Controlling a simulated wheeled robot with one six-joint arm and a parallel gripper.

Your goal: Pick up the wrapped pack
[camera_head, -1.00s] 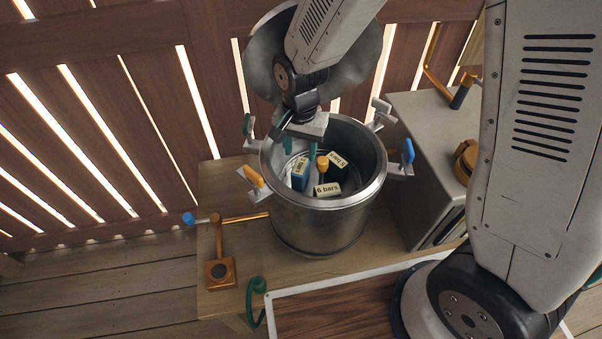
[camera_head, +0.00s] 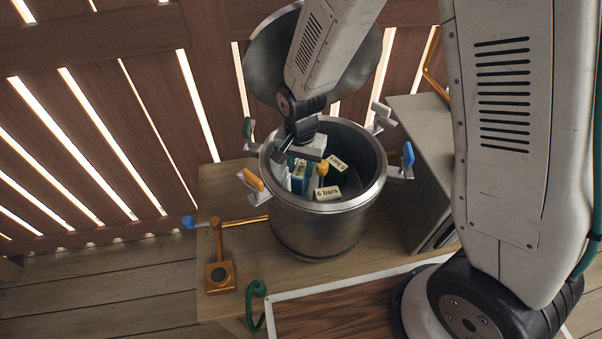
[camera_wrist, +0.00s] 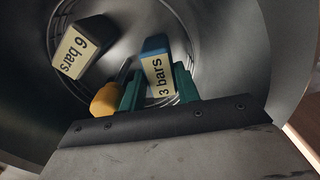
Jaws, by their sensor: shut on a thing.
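A small blue pack with a pale "3 bars" label (camera_wrist: 158,75) stands inside the open metal bin (camera_head: 322,229). It also shows in the head view (camera_head: 299,179), just under my wrist. My gripper (camera_wrist: 158,88) reaches down into the bin. Its green fingers are shut on the blue pack, one on each side. In the head view my gripper (camera_head: 302,165) partly hides the pack's top. A dark pack labelled "6 bars" (camera_wrist: 82,48) lies apart from the fingers. The head view shows two "6 bars" labels, one near the front wall (camera_head: 327,194) and one farther back (camera_head: 337,163).
The bin's round lid (camera_head: 262,65) stands open behind. Clamps with coloured handles, such as the orange one (camera_head: 253,180), ring the rim. A grey box (camera_head: 420,145) stands right of the bin.

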